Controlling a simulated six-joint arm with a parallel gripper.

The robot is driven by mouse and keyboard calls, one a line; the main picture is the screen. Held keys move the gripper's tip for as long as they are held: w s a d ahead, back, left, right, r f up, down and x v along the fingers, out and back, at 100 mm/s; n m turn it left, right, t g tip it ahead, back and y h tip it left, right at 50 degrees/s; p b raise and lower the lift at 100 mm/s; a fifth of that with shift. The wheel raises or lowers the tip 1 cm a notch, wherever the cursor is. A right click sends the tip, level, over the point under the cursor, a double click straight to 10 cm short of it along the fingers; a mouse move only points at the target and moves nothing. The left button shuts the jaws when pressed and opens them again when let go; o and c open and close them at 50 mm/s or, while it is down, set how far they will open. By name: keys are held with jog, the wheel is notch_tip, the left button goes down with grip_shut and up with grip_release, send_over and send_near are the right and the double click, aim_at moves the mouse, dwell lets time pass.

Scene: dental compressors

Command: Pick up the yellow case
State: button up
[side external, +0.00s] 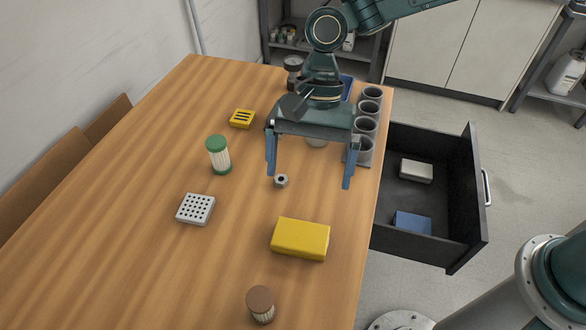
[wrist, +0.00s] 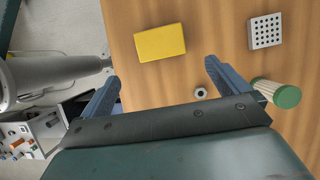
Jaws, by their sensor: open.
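The yellow case (side external: 300,239) is a plain rectangular block lying on the wooden table near its right edge. In the wrist view the yellow case (wrist: 160,43) lies beyond the fingertips, between the lines of the two fingers. My gripper (side external: 308,182) is open and empty, with its blue fingers pointing down above the table, farther back than the case. In the wrist view my gripper (wrist: 160,75) shows both fingers wide apart, with nothing between them. A smaller yellow slotted piece (side external: 242,119) lies farther back on the table.
A small metal nut (side external: 281,181) lies below the gripper. A green-lidded jar (side external: 218,155), a white perforated block (side external: 195,209) and a brown-lidded jar (side external: 261,304) stand around the case. Grey cups (side external: 365,128) line the right edge. An open black drawer (side external: 455,205) holds two blocks.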

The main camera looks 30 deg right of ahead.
send_over(301, 234)
jog(key=w+d, duration=0.2)
jog(key=f, duration=0.7)
jog(key=shift+a, duration=0.2)
jog(key=shift+x, duration=2.6)
jog(key=c, duration=0.7)
